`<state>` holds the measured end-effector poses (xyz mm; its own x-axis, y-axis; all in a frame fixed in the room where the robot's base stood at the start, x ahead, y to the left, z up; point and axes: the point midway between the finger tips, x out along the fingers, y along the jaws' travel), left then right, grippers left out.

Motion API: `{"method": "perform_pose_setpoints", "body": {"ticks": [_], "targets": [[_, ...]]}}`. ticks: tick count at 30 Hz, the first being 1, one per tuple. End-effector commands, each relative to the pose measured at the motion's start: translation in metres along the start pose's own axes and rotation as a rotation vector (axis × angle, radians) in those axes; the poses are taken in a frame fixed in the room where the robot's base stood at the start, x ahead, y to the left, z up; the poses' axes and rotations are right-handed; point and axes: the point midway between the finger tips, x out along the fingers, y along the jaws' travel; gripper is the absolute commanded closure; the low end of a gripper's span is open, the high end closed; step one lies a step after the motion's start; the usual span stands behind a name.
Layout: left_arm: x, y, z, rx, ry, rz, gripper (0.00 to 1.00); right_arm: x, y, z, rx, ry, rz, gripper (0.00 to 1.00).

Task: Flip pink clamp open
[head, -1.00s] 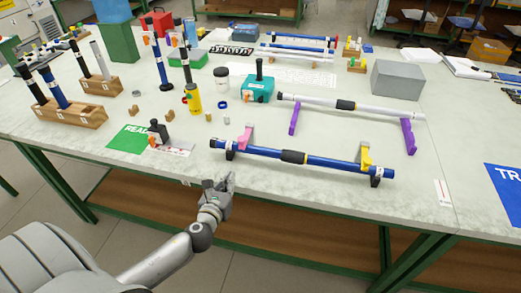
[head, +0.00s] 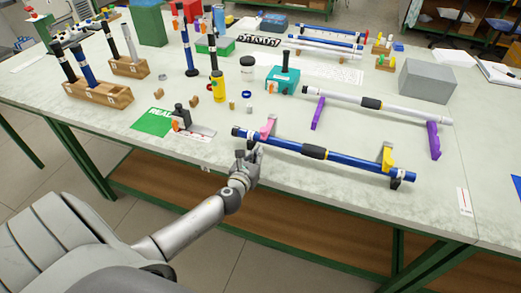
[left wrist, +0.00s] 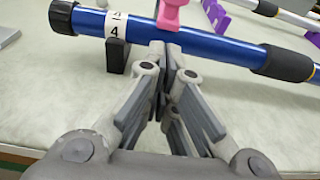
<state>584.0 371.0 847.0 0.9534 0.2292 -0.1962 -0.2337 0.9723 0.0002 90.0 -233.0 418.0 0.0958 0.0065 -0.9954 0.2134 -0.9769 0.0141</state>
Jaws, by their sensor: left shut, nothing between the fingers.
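The pink clamp (head: 267,127) stands over the left part of a blue rod (head: 284,144) near the table's front edge. In the left wrist view the pink clamp (left wrist: 171,13) is at the top, partly cut off by the frame, above the blue rod (left wrist: 219,44). I cannot tell from this whether it is open. My left gripper (head: 247,158) is shut and empty, just in front of the rod's left end. In the left wrist view its fingertips (left wrist: 170,48) overlap the rod just below the clamp; contact is unclear. My right gripper is not in view.
A yellow clamp (head: 387,158) is at the rod's right end. Behind lies a silver rod (head: 415,109) on purple supports (head: 433,140). A green card (head: 153,122) and a black-handled tool (head: 181,116) lie to the left. The front right table area is clear.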

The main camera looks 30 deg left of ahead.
Motion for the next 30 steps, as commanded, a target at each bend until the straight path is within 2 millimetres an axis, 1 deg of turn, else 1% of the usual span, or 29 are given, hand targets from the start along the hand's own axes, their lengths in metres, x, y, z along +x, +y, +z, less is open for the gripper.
{"method": "perform_pose_setpoints", "body": {"ticks": [1,3,9,22,30], "targets": [[0.008,0.0,0.001,-0.002,-0.001,0.001,1.0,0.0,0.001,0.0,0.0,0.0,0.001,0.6],[0.016,0.0,0.0,-0.001,-0.001,0.001,1.0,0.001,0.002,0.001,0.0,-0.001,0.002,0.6],[0.029,0.0,0.0,0.0,0.0,0.001,1.0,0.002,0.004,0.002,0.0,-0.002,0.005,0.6],[0.03,0.0,0.001,0.0,0.0,0.0,1.0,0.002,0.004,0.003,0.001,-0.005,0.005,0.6],[0.03,0.01,0.007,0.001,0.0,0.0,1.0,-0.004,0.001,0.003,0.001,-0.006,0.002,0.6]]}}
